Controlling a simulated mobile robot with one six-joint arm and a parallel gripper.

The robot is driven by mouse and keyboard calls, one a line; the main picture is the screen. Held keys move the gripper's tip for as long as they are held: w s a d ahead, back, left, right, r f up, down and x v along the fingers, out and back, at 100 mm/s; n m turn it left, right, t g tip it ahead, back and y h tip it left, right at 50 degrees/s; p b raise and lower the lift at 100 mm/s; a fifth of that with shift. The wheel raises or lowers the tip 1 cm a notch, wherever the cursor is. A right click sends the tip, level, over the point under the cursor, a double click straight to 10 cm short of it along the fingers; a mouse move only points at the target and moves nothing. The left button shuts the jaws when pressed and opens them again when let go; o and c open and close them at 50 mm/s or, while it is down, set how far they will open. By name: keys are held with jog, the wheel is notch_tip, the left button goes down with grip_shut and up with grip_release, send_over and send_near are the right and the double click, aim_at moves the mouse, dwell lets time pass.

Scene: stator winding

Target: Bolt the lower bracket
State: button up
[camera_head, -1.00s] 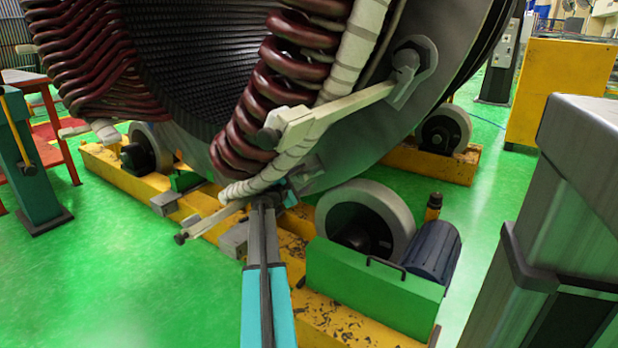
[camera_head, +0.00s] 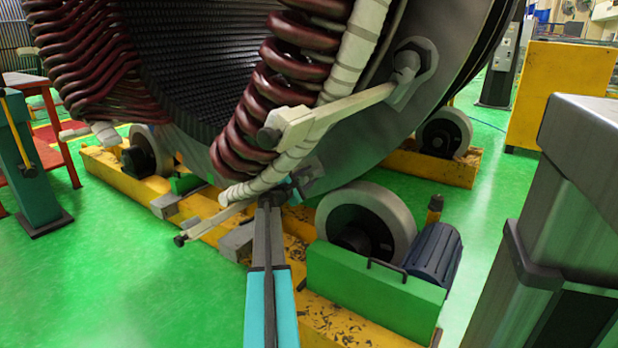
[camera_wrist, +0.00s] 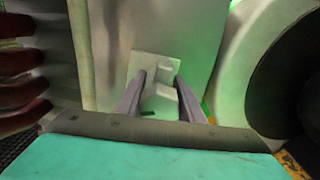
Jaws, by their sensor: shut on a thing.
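The lower bracket (camera_head: 232,212) is a pale bar running from a dark knob at its lower left up towards the stator's lower rim, beside the wrapped coil end. The head view shows my gripper (camera_head: 285,192) from behind, at the bar's upper right end by a grey lug on the stator face. In the wrist view my gripper's two fingers (camera_wrist: 160,88) stand on either side of a pale stepped piece (camera_wrist: 161,98), with a pale square plate behind it. I cannot tell whether this piece belongs to the bracket or is a separate fastener. Coil and wrist hide the joint.
The upper bracket (camera_head: 345,108) spans from the red coils (camera_head: 255,110) to a large bolt on the stator face (camera_head: 370,140). A roller wheel (camera_head: 395,212), green box (camera_head: 375,290) and blue motor (camera_head: 436,255) stand close on the right. Green floor is open at left.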

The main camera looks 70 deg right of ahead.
jog(key=shift+f+m+b, duration=0.25)
jog(key=shift+m+b, duration=0.75)
jog(key=shift+b, duration=0.15)
jog(key=shift+r+m+b, duration=0.15)
jog(key=shift+m+b, duration=0.95)
jog(key=shift+m, duration=0.2)
jog(key=o, duration=1.1)
jog(key=shift+c, duration=0.2)
jog(key=shift+a, duration=0.15)
